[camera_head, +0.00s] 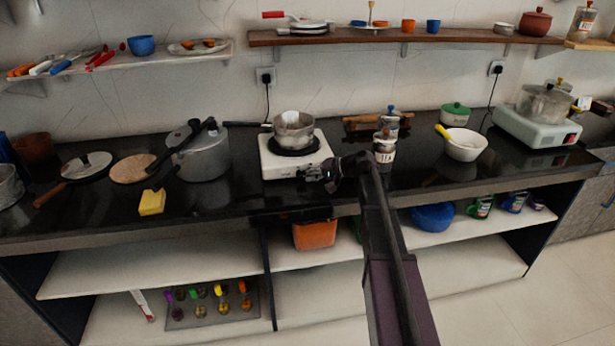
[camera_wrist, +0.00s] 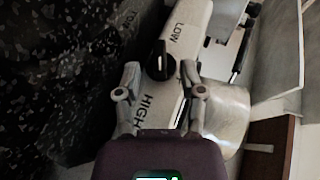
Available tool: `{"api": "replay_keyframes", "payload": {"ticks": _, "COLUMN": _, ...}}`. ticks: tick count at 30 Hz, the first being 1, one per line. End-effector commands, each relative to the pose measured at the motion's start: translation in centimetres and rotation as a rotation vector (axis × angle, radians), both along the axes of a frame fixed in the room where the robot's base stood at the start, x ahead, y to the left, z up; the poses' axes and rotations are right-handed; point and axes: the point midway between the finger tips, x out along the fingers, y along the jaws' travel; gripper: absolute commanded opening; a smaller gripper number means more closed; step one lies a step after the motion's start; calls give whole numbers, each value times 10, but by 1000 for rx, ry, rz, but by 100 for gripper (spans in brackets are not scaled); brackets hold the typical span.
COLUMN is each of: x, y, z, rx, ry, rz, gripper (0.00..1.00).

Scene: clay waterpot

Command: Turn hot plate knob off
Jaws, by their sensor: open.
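The white hot plate (camera_head: 272,168) stands on the black counter, with a metal saucepan (camera_head: 293,131) on its dark burner. My gripper (camera_head: 316,174) is at the hot plate's front edge and hides the knob in the head view. In the wrist view the black knob (camera_wrist: 159,62), with a pale mark, sits on the white front panel between the words LOW and HIGH. My gripper (camera_wrist: 159,78) is open there, one fingertip on each side of the knob. I cannot tell whether either fingertip touches it.
A jar (camera_head: 384,148) stands right of the hot plate, and a pressure cooker (camera_head: 201,158) stands to its left. A white bowl (camera_head: 463,146) and a second appliance (camera_head: 537,128) with a glass pot are farther right.

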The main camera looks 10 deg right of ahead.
Motion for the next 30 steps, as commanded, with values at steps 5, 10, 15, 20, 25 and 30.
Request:
{"api": "replay_keyframes", "payload": {"ticks": 5, "x": 1, "y": 2, "z": -1, "rx": 0, "ry": 0, "rz": 0, "gripper": 51}}
{"api": "replay_keyframes", "payload": {"ticks": 10, "x": 1, "y": 3, "z": -1, "rx": 0, "ry": 0, "rz": 0, "gripper": 51}}
{"api": "replay_keyframes", "payload": {"ticks": 15, "x": 1, "y": 3, "z": -1, "rx": 0, "ry": 0, "rz": 1, "gripper": 4}}
{"api": "replay_keyframes", "payload": {"ticks": 20, "x": 1, "y": 3, "z": -1, "rx": 0, "ry": 0, "rz": 1, "gripper": 0}}
{"api": "replay_keyframes", "payload": {"ticks": 25, "x": 1, "y": 4, "z": 0, "rx": -8, "ry": 0, "rz": 2, "gripper": 0}}
{"api": "replay_keyframes", "payload": {"ticks": 30, "x": 1, "y": 5, "z": 2, "rx": -38, "ry": 0, "rz": 3, "gripper": 0}}
